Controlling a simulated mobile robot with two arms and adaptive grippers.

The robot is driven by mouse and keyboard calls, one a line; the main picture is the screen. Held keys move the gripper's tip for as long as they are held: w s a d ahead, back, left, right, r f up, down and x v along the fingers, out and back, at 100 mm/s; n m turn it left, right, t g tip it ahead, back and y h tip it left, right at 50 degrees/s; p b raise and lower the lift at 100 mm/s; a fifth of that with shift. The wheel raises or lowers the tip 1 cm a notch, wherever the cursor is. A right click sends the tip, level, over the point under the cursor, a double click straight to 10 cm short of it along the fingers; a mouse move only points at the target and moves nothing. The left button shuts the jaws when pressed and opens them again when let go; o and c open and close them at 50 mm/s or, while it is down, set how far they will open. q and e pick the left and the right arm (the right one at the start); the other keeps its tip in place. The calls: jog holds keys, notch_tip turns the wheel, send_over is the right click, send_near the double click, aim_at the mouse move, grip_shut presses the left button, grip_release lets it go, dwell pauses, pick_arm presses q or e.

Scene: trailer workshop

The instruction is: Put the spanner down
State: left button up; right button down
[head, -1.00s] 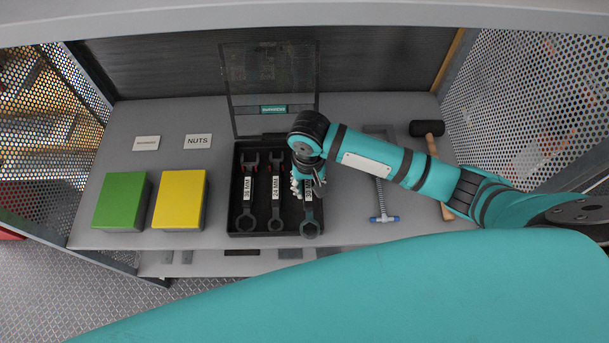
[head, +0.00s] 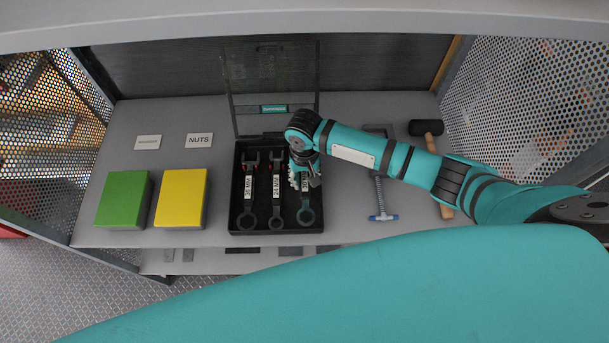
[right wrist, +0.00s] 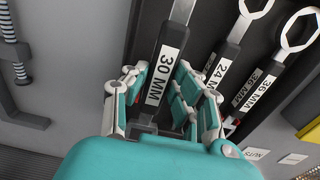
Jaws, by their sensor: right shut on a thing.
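The 30 MM spanner (head: 306,208) is dark with a white label and a ring end facing the front. It lies in or just above the right-hand place of the black open case (head: 262,212); I cannot tell if it touches the bottom. My right gripper (head: 305,180) is over the case and shut on its handle. In the right wrist view, the fingers (right wrist: 157,88) are on either side of the spanner's label (right wrist: 162,75). The far end of the spanner is hidden under the gripper. My left gripper is not in view.
The 24 MM spanner (head: 276,195) and 36 MM spanner (head: 248,195) lie in the case. Its clear lid (head: 270,75) stands open behind. Yellow (head: 180,197) and green (head: 122,198) boxes stand left. A clamp (head: 380,200) and a mallet (head: 427,128) lie right.

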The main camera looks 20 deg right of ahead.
aim_at(305, 179)
jog(key=shift+f, duration=0.45)
jog(key=c, duration=1.1)
grip_release()
jog(key=shift+o, duration=0.2)
notch_tip(305, 179, up, 13)
jog(key=shift+r, duration=0.1)
